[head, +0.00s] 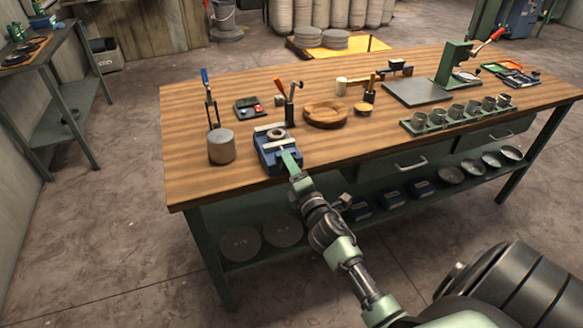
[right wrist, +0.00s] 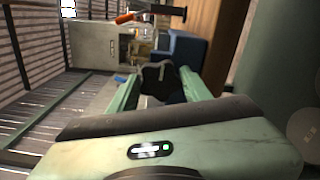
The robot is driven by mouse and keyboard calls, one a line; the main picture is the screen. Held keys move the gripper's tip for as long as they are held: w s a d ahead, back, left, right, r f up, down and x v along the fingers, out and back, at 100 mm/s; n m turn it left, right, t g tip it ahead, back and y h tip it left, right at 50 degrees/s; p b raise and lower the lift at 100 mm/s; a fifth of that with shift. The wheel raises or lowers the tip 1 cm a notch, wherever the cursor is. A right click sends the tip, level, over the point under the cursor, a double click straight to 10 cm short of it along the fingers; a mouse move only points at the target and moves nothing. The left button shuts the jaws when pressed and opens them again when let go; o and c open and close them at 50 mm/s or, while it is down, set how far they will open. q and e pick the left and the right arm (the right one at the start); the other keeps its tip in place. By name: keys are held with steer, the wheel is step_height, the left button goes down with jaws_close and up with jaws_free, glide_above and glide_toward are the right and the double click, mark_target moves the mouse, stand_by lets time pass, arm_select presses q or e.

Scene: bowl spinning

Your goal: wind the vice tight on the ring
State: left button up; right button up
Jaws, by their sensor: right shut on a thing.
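The blue vice (head: 268,155) stands at the front edge of the wooden workbench, left of its middle. A grey metal ring (head: 277,133) sits at the top of the vice, between its pale jaws as far as I can tell. My right gripper (head: 291,163) is at the front of the vice, reaching in from the bench front. In the right wrist view its two green fingers (right wrist: 158,88) are on either side of the dark vice handle (right wrist: 155,75), shut on it. The blue vice body (right wrist: 186,48) shows behind. My left gripper is not in view.
A grey cylinder with a blue-handled tool (head: 221,146) stands left of the vice. An orange-handled lever (head: 289,103) rises behind it. A round wooden dish (head: 325,114) is to the right, with a rack of metal cups (head: 455,114) farther along. The front left bench top is clear.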

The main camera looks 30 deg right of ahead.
steer(key=shift+f+m+p, duration=0.15)
steer(key=shift+m+p, duration=2.5)
steer(key=shift+m, duration=10.25)
steer(key=o, duration=1.4)
steer(key=shift+c, duration=0.2)
steer(key=b+v, duration=0.1)
steer(key=v, duration=0.7)
